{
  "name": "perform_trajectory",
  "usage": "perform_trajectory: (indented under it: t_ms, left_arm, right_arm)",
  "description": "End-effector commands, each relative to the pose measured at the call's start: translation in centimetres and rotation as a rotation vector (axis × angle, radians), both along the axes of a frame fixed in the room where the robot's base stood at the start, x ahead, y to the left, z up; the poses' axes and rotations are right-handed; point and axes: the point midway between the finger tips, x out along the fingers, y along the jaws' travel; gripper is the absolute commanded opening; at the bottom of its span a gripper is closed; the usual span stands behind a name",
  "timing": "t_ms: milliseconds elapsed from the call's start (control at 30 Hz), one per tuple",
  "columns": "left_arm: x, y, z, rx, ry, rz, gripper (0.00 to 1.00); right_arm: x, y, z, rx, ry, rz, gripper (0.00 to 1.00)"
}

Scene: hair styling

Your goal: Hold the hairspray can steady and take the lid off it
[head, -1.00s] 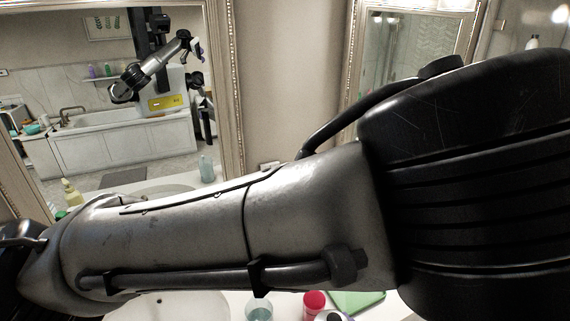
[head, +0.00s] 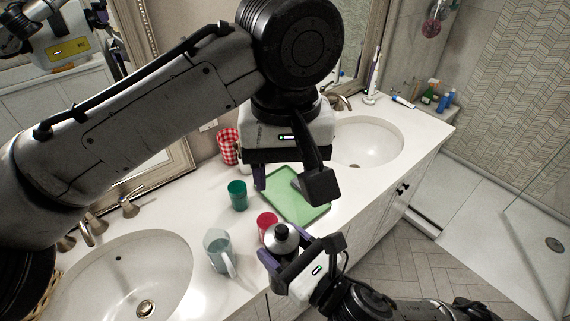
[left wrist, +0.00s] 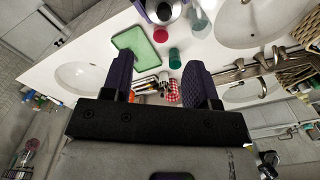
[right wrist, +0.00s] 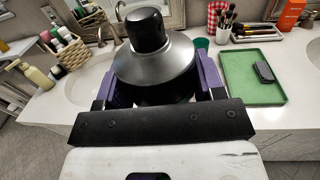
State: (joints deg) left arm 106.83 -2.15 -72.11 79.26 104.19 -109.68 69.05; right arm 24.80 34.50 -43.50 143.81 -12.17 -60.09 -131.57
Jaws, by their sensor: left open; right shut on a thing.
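The hairspray can (head: 284,245) has a silver shoulder and a dark rounded lid (head: 281,231) seated on top. My right gripper (head: 289,252) is shut on the can at the counter's front edge. In the right wrist view the black lid (right wrist: 145,28) and silver shoulder (right wrist: 155,68) stand roughly upright between the purple fingers. The can's lower part is hidden. My left gripper (head: 279,186) is open and empty, above and behind the can, over the green tray's left end. In the left wrist view the can (left wrist: 163,10) is at the top edge, beyond the open fingers.
The green tray (head: 312,212) lies right of the can. A red cup (head: 266,221), green cup (head: 237,195), clear mug (head: 217,251) and red checkered cup (head: 228,147) stand nearby. Sinks (head: 370,140) lie at both sides. Brushes (right wrist: 228,22) show in the right wrist view.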

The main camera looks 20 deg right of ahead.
Motion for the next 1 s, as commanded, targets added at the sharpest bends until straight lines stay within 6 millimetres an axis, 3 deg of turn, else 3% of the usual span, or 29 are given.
perform_trajectory:
  t_ms: [600, 1000]
  left_arm:
    - [0.0, 0.1, -9.0, 0.001, 0.0, 0.006, 0.54]
    - [0.0, 0.0, -11.5, 0.0, -0.001, 0.007, 0.54]
  right_arm:
    - [0.0, 0.0, 0.1, 0.001, -0.003, 0.0, 0.07]
    - [0.0, 0.0, 0.1, 0.001, -0.003, 0.0, 0.07]
